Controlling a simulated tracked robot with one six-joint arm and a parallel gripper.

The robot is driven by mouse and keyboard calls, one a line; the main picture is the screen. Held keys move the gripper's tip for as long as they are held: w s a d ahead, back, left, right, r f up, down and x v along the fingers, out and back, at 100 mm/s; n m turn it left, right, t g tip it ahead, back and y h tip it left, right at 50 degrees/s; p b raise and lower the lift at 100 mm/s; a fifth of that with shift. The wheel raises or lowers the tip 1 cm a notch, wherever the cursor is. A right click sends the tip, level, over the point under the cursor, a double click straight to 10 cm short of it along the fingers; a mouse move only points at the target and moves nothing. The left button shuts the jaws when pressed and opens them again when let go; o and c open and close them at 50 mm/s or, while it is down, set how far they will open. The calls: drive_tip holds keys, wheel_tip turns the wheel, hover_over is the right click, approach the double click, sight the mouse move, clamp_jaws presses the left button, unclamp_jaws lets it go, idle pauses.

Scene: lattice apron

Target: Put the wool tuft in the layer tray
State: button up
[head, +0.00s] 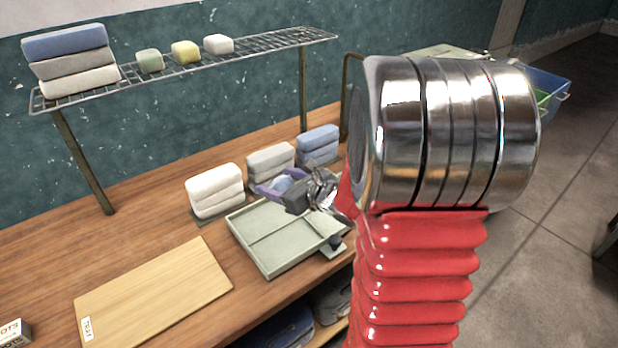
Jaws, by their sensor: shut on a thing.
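My gripper (272,186), with purple fingers, is shut on a small pale blue lump, which looks like the wool tuft (281,184). It holds the tuft near the back edge of the shallow grey-green tray (262,268), in front of the grey folded stack. The tray looks like the layer tray. It has low walls and inner dividers, and its visible floor is bare. I cannot tell the tuft's exact height. My arm hides part of the tray's right side.
White (215,190), grey (270,160) and blue (318,143) folded stacks stand behind the tray. A wooden board (155,295) lies front left. A wire rack (265,45) above holds another folded stack (70,60) and green (149,60), yellow (185,51) and white (218,44) lumps.

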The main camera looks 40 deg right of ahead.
drive_tip(key=w+a+f+n+g+y, duration=0.1)
drive_tip(key=w+a+f+y, duration=0.1)
drive_tip(key=a, duration=1.6)
drive_tip(key=shift+w+f+n, duration=0.35)
drive_tip(key=shift+f+n, duration=0.05)
drive_tip(key=shift+f, duration=0.25)
drive_tip(key=shift+d, duration=0.1)
drive_tip(key=shift+a, duration=0.5)
